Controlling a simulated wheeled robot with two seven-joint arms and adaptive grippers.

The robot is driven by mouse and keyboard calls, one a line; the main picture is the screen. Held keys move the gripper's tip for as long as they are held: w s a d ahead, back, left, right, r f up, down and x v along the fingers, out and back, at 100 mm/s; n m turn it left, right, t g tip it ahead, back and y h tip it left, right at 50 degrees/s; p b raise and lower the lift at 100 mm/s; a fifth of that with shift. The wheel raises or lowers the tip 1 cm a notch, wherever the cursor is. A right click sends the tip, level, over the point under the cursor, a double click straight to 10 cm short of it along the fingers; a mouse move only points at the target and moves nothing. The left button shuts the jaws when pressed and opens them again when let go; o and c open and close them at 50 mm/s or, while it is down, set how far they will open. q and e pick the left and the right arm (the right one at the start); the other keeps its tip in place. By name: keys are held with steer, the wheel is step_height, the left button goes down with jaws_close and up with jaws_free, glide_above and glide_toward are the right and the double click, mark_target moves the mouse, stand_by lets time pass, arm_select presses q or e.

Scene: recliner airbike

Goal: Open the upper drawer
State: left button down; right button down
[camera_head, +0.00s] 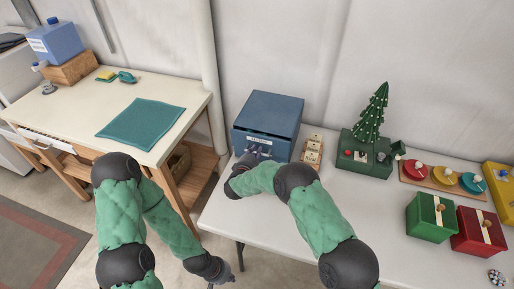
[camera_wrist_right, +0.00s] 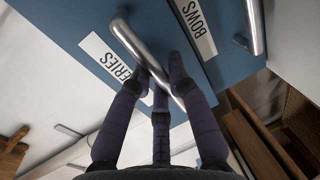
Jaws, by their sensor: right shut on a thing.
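A blue drawer cabinet (camera_head: 268,108) stands on the white table, with a pale label on its front. My right gripper (camera_head: 250,157) is at its front, partly hiding it. In the right wrist view, the fingers of my right gripper (camera_wrist_right: 160,88) are closed around a silver bar handle (camera_wrist_right: 137,48) on a blue front, beside a label ending in "ERIES" (camera_wrist_right: 106,57). A second handle (camera_wrist_right: 255,25) and a "BOWS" label (camera_wrist_right: 195,28) show to the right, free of the gripper. My left gripper (camera_head: 222,278) hangs low by the table's left end; its fingers are unclear.
The white table (camera_head: 290,230) is clear in front. A wooden tray (camera_head: 312,150), a green box with a small tree (camera_head: 371,115), red and green boxes (camera_head: 432,216) and coloured discs (camera_head: 444,178) stand to the right. A wooden workbench (camera_head: 178,93) is at left, across a gap.

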steer(key=f+p+v, duration=0.1)
steer(key=p+v, duration=0.1)
steer(key=v, duration=0.5)
steer(key=f+p+v, duration=0.2)
steer(key=p+v, duration=0.1)
steer(key=v, duration=0.3)
steer(key=shift+s+a, duration=0.2)
steer(key=shift+s, duration=0.45)
steer(key=c, duration=1.2)
jaws_free()
steer(key=shift+o, duration=0.2)
steer(key=shift+r, duration=0.1)
